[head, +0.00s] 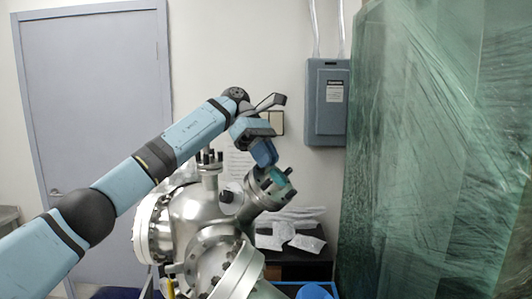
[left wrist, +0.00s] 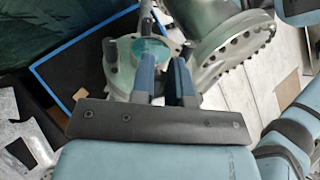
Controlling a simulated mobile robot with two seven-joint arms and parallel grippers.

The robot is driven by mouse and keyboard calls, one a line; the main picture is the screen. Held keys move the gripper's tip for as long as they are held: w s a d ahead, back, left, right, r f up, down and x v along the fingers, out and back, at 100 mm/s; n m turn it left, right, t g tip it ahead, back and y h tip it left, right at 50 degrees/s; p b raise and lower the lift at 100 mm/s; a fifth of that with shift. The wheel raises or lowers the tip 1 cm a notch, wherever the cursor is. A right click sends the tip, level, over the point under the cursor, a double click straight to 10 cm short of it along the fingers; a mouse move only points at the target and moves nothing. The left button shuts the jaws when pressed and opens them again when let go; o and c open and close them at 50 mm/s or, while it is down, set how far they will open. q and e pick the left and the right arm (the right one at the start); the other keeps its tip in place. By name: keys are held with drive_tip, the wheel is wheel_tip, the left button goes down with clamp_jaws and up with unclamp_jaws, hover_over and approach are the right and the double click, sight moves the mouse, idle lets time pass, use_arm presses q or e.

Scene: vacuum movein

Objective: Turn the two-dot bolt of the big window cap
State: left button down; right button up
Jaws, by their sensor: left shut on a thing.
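The big window cap (head: 272,188) is a round metal flange with a teal window and dark bolts, on a tilted port of the steel chamber. It also shows in the left wrist view (left wrist: 122,72), ahead of my fingers. My left gripper (head: 268,160) reaches down to the cap's upper rim. In the left wrist view its two blue fingers (left wrist: 166,70) come down at the cap's edge, shut on a bolt there. The gripped bolt is mostly hidden by the fingers, and its dots are too small to make out. My right gripper is in neither view.
The steel chamber (head: 200,212) has other bolted flanges and a top port (head: 208,165) close under my left arm. Bags (head: 300,238) lie on a dark table behind. Green plastic sheeting (head: 430,150) stands on the right, and a grey electrical box (head: 328,100) hangs on the wall.

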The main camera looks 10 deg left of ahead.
use_arm(q)
drive_tip(key=c, duration=1.1)
unclamp_jaws()
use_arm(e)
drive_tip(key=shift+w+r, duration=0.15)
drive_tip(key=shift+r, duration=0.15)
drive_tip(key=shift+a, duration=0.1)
use_arm(q)
drive_tip(key=shift+w+a+r, duration=0.25)
drive_tip(key=shift+a+r, duration=0.05)
drive_tip(key=shift+r, duration=0.05)
drive_tip(key=v, duration=0.4)
drive_tip(key=shift+w+a+r, duration=0.1)
drive_tip(key=shift+a+r, duration=0.05)
drive_tip(key=shift+r, duration=0.15)
drive_tip(key=shift+w+a+r, duration=0.1)
drive_tip(key=shift+v, duration=0.75)
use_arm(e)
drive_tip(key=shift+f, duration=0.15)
